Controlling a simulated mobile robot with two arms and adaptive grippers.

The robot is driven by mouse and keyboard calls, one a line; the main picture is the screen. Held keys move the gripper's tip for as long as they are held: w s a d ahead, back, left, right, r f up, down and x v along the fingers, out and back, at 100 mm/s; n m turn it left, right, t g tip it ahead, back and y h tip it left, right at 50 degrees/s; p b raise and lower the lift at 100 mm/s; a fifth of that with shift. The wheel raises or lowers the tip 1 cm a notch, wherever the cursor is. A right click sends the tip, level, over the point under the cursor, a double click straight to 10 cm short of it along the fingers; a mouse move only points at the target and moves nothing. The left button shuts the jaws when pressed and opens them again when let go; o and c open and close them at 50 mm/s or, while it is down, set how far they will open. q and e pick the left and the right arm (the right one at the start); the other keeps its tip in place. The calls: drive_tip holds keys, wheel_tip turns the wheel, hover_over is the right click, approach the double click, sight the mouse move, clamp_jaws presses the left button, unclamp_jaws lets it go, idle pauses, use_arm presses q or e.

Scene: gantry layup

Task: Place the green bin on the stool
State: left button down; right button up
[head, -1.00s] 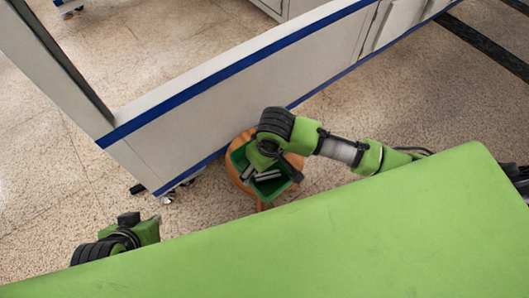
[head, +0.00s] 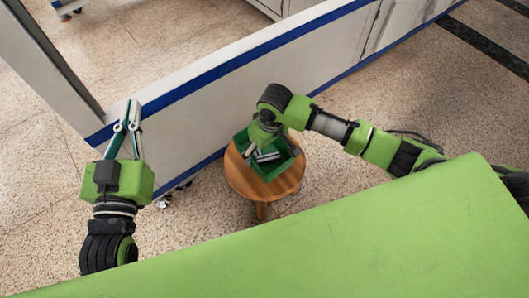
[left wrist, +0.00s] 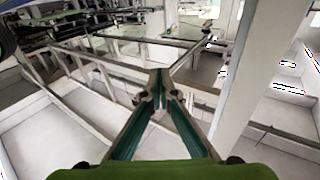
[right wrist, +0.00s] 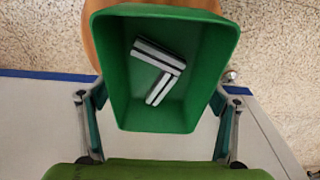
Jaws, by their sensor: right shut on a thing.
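The green bin (head: 285,160) is over the back part of the round wooden stool (head: 262,185). Whether it rests on the seat or hangs just above it I cannot tell. My right gripper (head: 262,138) is shut on the bin, with a finger at each side in the right wrist view. There the bin (right wrist: 205,70) opens towards the camera and holds grey-and-black bars (right wrist: 158,60). The stool edge (right wrist: 97,40) shows behind it. My left gripper (head: 126,128) is left of the stool, shut and empty; its fingertips meet in the left wrist view (left wrist: 158,88).
A long white panel with a blue stripe (head: 210,115) stands close behind the stool. A large green surface (head: 330,240) fills the foreground. Speckled floor (head: 345,95) is open around the stool.

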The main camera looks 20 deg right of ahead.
sight(265, 150)
drive_tip(key=shift+w+d+f+b, duration=0.25)
drive_tip(key=shift+w+f+b, duration=0.3)
drive_tip(key=shift+w+f, duration=0.45)
wheel_tip(265, 150, down, 4)
drive_tip(key=shift+w+d+r+b, duration=0.1)
drive_tip(key=shift+w+b, duration=0.05)
drive_tip(key=shift+b, duration=0.75)
use_arm(q)
drive_tip(key=s+r+t+h, duration=0.1)
drive_tip(key=s+r+t, duration=0.2)
drive_tip(key=r, duration=0.4)
drive_tip(key=s+r+t+h, duration=0.2)
drive_tip(key=s+r+t, duration=0.2)
drive_tip(key=r, duration=0.3)
drive_tip(key=shift+t, duration=0.7)
drive_tip(key=shift+r, duration=0.1)
use_arm(e)
drive_tip(key=o, duration=1.2)
drive_tip(key=shift+f, duration=0.2)
drive_tip(key=shift+r, duration=0.1)
